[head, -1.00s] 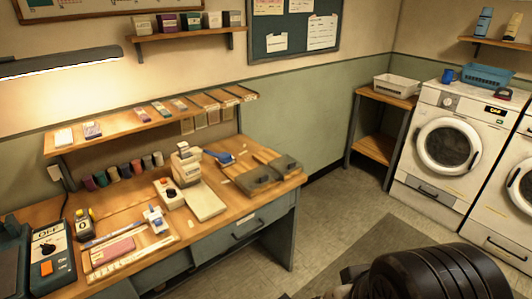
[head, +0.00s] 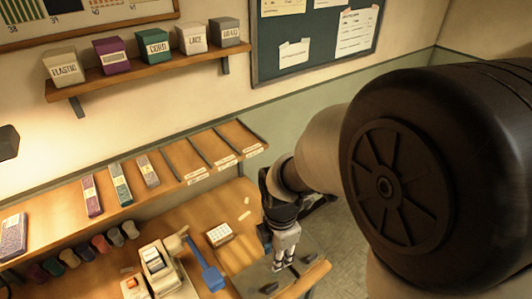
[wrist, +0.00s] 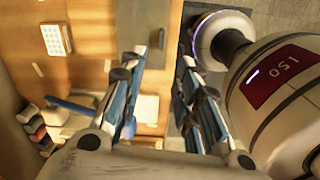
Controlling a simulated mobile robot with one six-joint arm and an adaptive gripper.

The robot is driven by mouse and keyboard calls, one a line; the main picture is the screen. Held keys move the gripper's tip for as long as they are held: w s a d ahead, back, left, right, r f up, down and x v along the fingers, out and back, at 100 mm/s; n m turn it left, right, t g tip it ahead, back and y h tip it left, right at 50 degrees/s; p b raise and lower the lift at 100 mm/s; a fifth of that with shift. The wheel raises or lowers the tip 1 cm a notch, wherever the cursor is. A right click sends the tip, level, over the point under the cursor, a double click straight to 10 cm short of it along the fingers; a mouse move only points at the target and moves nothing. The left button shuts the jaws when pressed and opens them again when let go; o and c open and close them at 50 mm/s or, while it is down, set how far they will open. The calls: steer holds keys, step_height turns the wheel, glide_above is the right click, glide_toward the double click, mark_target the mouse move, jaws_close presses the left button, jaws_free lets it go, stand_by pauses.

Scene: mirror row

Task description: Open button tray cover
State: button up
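The tray has dark grey covers near the bench's right end. A grey panel (wrist: 138,25) lies beyond the left finger. I cannot tell whether the fingers touch a cover.
A white card of buttons (head: 219,234) lies on the bench left of the tray. A blue-handled item (head: 209,272) and a white label machine (head: 158,265) stand further left. A narrow shelf (head: 190,172) runs above the bench behind. A wall shelf (head: 150,70) carries several labelled boxes.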

mark_target(272, 287)
steer(key=f+b, duration=0.1)
steer(key=f, duration=0.5)
steer(key=f+n+b, duration=0.1)
steer(key=f+b, duration=0.1)
steer(key=f, duration=0.4)
steer(key=a+f+n+b, duration=0.1)
steer(key=f, duration=0.5)
steer(key=shift+s+f+b, duration=0.15)
steer(key=shift+f+b, duration=0.15)
steer(key=shift+f, duration=0.1)
steer(key=shift+c, duration=0.4)
jaws_close()
